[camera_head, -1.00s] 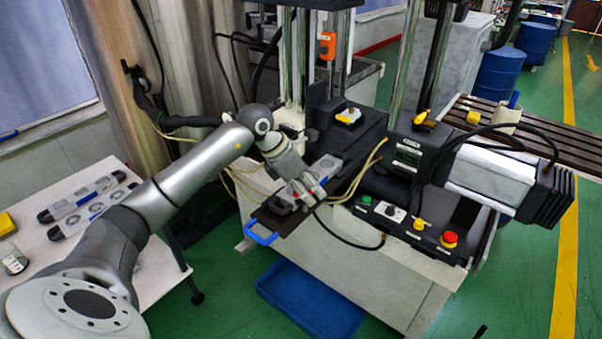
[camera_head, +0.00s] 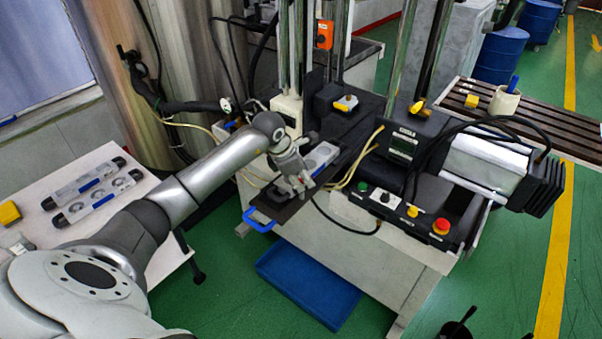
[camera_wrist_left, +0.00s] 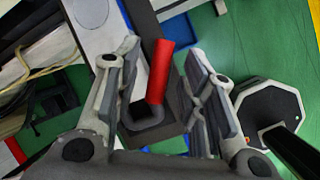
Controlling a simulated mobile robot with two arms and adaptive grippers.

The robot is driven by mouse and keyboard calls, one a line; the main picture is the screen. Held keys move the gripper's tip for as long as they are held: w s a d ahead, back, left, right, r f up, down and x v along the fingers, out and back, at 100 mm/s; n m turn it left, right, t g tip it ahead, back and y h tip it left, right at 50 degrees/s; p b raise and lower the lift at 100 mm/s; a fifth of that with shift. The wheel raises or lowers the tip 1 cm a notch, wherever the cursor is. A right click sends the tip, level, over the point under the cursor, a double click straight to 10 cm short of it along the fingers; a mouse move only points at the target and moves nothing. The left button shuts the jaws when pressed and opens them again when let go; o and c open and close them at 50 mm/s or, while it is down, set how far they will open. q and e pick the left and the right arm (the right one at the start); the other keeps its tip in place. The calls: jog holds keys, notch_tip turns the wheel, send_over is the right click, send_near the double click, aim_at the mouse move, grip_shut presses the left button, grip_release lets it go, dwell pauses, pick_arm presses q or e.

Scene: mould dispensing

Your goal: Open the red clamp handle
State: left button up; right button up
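The red clamp handle (camera_wrist_left: 161,70) shows in the left wrist view as a red bar tilted slightly, rising from a dark U-shaped bracket (camera_wrist_left: 145,122). My left gripper (camera_wrist_left: 164,58) is open, with one finger on each side of the handle; I cannot tell whether either touches it. In the head view the left gripper (camera_head: 299,181) is over the dark slide plate with a blue pull handle (camera_head: 258,222), near the grey mould (camera_head: 320,157). The red handle is not clear there. Dark tips at the bottom right edge, perhaps my right gripper (camera_head: 490,333), are mostly cut off.
A control panel with a red button (camera_head: 440,227) is right of the slide plate. Black and yellowish cables run close to the gripper. A blue tray (camera_head: 310,290) lies on the floor below. A white table (camera_head: 112,155) with two moulds stands at the left.

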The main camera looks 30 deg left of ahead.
pick_arm(q)
jog(key=shift+f, duration=0.15)
jog(key=shift+c, duration=0.4)
grip_shut()
jog(key=n+y+b, duration=0.1)
jog(key=n+b, duration=0.2)
jog(key=n, duration=0.1)
jog(key=shift+w+d+f+y, duration=0.1)
jog(key=shift+y, duration=0.3)
jog(key=shift+n+y+b, duration=0.6)
jog(key=shift+n+b, duration=0.4)
jog(key=shift+n, duration=0.4)
jog(key=shift+o, duration=0.4)
grip_release()
